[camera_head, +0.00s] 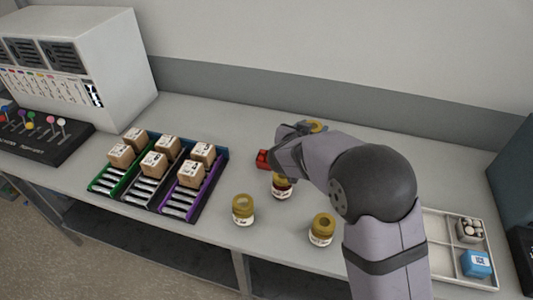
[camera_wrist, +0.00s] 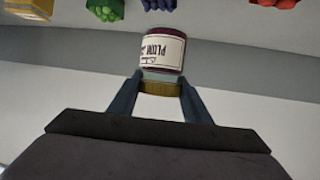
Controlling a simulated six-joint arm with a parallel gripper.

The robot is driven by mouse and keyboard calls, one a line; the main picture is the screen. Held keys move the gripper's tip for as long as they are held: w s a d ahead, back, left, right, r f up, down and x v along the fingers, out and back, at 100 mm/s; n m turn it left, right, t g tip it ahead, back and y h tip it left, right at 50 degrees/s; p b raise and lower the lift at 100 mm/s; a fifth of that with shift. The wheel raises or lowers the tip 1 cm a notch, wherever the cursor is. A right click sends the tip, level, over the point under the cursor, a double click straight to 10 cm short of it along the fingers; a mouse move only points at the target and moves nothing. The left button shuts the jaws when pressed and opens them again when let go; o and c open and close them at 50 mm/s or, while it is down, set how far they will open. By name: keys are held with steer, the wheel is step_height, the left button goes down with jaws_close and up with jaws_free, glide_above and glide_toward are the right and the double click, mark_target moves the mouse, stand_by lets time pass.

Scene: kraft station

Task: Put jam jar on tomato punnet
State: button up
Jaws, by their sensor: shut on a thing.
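My gripper (camera_wrist: 160,88) is shut on the gold lid of a jam jar with a dark red body and a white label reading PLUM (camera_wrist: 163,50). The jar also shows in the head view (camera_head: 282,190), below my wrist and partly covered by it. A red punnet (camera_head: 263,159), which looks like the tomato punnet, lies just behind and left of the jar, partly hidden by my gripper. Its red contents show at the top right edge of the wrist view (camera_wrist: 275,3). The jar is apart from it.
Two gold-lidded jars (camera_head: 243,209) (camera_head: 321,229) stand in front. Green (camera_wrist: 105,9), blue (camera_wrist: 158,4) and orange items line up beside the red one. A rack of boxes (camera_head: 225,160) is left, a divided tray (camera_head: 449,255) right. A yellow-topped item (camera_head: 317,126) shows behind my arm.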

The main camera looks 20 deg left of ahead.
steer(key=s+a+r+n+y, duration=0.1)
steer(key=a+r, duration=0.1)
steer(key=a, duration=0.4)
steer(key=s+a+r+y, duration=0.1)
steer(key=a+r, duration=0.2)
steer(key=a, duration=0.4)
steer(key=shift+s+a+n+p, duration=0.15)
steer(key=shift+a+n+p, duration=0.15)
steer(key=shift+n, duration=0.1)
glide_above(266, 155)
steer(key=shift+f, duration=5)
steer(key=shift+f, duration=0.1)
steer(key=o, duration=1.3)
steer(key=shift+f, duration=0.1)
steer(key=shift+o, duration=0.2)
